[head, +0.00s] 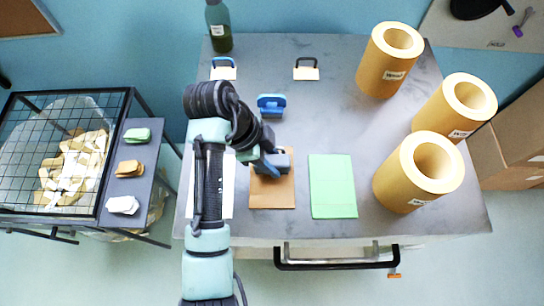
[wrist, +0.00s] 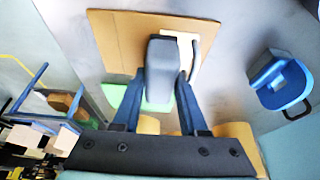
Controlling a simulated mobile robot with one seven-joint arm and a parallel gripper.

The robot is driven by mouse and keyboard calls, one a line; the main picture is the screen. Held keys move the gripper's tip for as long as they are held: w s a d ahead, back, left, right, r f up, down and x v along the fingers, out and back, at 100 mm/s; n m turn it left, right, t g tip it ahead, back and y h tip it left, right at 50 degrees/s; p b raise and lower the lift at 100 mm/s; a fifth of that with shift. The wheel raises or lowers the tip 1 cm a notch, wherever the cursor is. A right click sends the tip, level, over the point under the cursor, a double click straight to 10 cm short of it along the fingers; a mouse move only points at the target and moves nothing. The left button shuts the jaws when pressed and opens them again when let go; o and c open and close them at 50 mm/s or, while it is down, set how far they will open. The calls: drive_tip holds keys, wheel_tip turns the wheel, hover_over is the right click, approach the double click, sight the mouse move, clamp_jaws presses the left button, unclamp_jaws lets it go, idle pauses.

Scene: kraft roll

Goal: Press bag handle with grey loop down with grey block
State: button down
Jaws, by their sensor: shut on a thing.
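My gripper (head: 268,162) is shut on the grey block (wrist: 161,68), with one blue finger on each side of it. The grey block also shows in the head view (head: 278,163), over the upper part of the brown bag sheet (head: 272,195). In the wrist view the brown sheet (wrist: 118,42) lies beneath the block.
Two other handles, one with a dark bluish loop (head: 223,70) and one with a black loop (head: 306,70), lie farther back. A green sheet (head: 332,187) lies to the right, then several kraft rolls (head: 420,172). A bottle (head: 219,28) stands back left.

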drive_tip(key=shift+f+b, duration=0.35)
drive_tip(key=shift+f, duration=0.1)
idle(0.3)
drive_tip(key=shift+s+f, duration=0.15)
drive_tip(key=shift+f, duration=0.05)
idle(2.7)
wheel_tip(320, 180, up, 7)
drive_tip(key=p, duration=0.6)
drive_tip(key=shift+r, duration=0.2)
drive_tip(key=shift+f, duration=0.1)
idle(0.8)
